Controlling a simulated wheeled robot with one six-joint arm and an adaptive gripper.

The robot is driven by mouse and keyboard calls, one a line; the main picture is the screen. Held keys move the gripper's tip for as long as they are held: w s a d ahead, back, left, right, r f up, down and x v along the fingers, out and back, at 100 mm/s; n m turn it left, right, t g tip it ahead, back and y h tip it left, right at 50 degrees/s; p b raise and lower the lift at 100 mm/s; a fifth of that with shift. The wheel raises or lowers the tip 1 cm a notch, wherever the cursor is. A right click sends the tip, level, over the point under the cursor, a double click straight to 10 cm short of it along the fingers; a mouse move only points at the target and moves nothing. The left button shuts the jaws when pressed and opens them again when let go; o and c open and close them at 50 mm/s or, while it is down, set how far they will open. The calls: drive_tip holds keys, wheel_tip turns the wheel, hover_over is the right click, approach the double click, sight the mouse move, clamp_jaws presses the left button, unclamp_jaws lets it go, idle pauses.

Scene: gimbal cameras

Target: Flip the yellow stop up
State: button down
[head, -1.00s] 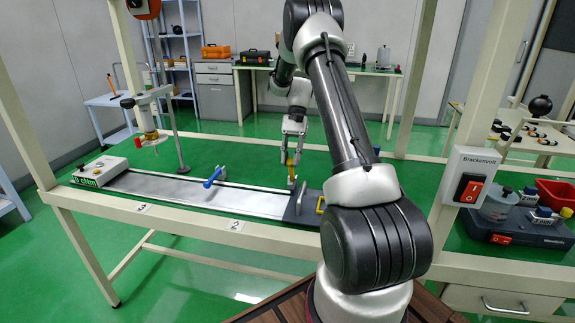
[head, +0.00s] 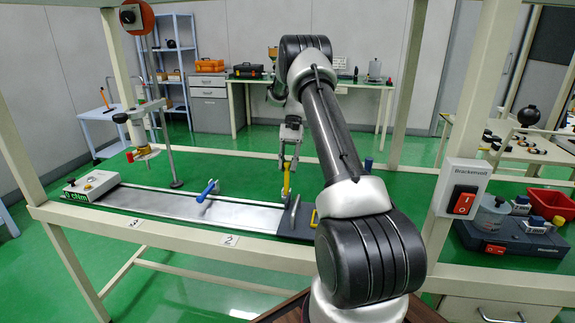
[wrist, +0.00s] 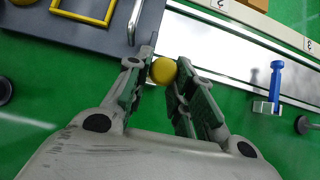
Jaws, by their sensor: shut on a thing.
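The yellow stop (head: 286,180) stands roughly upright at the right end of the metal track, beside the dark end plate (head: 297,222). My gripper (head: 287,160) reaches down to its top from behind. In the wrist view my gripper (wrist: 164,76) is closed around the round yellow end of the stop (wrist: 163,70), one finger on each side. The lower part of the stop is hidden in the wrist view.
A blue lever (head: 207,190) stands farther left along the track (head: 165,203), also seen in the wrist view (wrist: 276,82). A grey upright bar (head: 294,212) and a yellow frame-shaped handle (head: 314,218) are close by on the end plate. A frame post (head: 459,110) rises at right.

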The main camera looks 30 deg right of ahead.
drive_tip(key=shift+w+d, duration=0.15)
drive_tip(key=c, duration=1.3)
unclamp_jaws()
drive_tip(key=shift+d+f, duration=0.1)
drive_tip(key=shift+o, duration=0.3)
drive_tip(key=v, duration=0.7)
drive_tip(key=shift+r, duration=0.25)
